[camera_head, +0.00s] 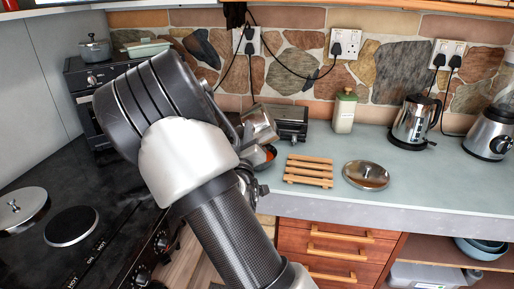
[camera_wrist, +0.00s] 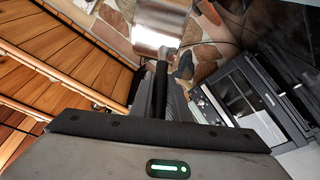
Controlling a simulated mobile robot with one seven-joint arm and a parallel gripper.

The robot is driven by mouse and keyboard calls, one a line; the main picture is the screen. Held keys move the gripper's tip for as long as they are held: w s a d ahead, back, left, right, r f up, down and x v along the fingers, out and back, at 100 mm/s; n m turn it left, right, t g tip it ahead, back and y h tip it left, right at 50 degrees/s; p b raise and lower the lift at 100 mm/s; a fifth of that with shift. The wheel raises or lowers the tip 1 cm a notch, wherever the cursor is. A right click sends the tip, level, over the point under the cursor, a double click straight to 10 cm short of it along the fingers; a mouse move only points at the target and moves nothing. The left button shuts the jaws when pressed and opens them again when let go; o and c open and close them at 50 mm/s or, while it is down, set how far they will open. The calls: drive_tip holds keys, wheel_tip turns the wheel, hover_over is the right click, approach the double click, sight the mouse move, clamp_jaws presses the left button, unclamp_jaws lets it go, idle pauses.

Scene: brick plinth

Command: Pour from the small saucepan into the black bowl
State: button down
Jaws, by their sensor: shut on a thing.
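The small saucepan (camera_head: 260,122) is a shiny metal pan held tilted above the counter, just past my arm in the head view. In the wrist view its bright body (camera_wrist: 150,25) is at the top, with a dark handle (camera_wrist: 161,88) running down toward my gripper (camera_wrist: 160,112). My gripper is shut on this handle; in the head view my arm hides most of it. The black bowl (camera_head: 266,158) stands on the counter below the pan, with something orange-red inside. My arm covers its left part. Whether anything is flowing from the pan cannot be seen.
A wooden slatted trivet (camera_head: 309,171) and a metal lid (camera_head: 366,175) lie right of the bowl. A dark appliance (camera_head: 291,122) and a cream canister (camera_head: 344,112) stand behind. A kettle (camera_head: 416,122) and blender (camera_head: 489,133) are farther right. The hob (camera_head: 60,250) is at left.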

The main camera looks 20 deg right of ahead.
drive_tip(key=shift+s+d+r+m, duration=0.2)
drive_tip(key=shift+s+d+m, duration=0.05)
drive_tip(key=shift+d+m, duration=0.45)
drive_tip(key=s+d+m+g+b, duration=0.1)
drive_tip(key=s+d+m+b, duration=0.2)
drive_tip(key=d+m, duration=0.5)
drive_tip(key=s+d+m+g+b, duration=0.2)
drive_tip(key=s+d+m+b, duration=0.15)
drive_tip(key=d+m, duration=0.4)
drive_tip(key=s+d+f+m+y+b, duration=0.1)
drive_tip(key=s+d+f+m+b, duration=0.1)
drive_tip(key=d+f+m+b, duration=0.5)
drive_tip(key=shift+s+d+f+b, duration=0.3)
drive_tip(key=shift+d+f+b, duration=0.4)
drive_tip(key=shift+d+f, duration=0.95)
drive_tip(key=shift+r+m, duration=0.15)
drive_tip(key=shift+m, duration=0.1)
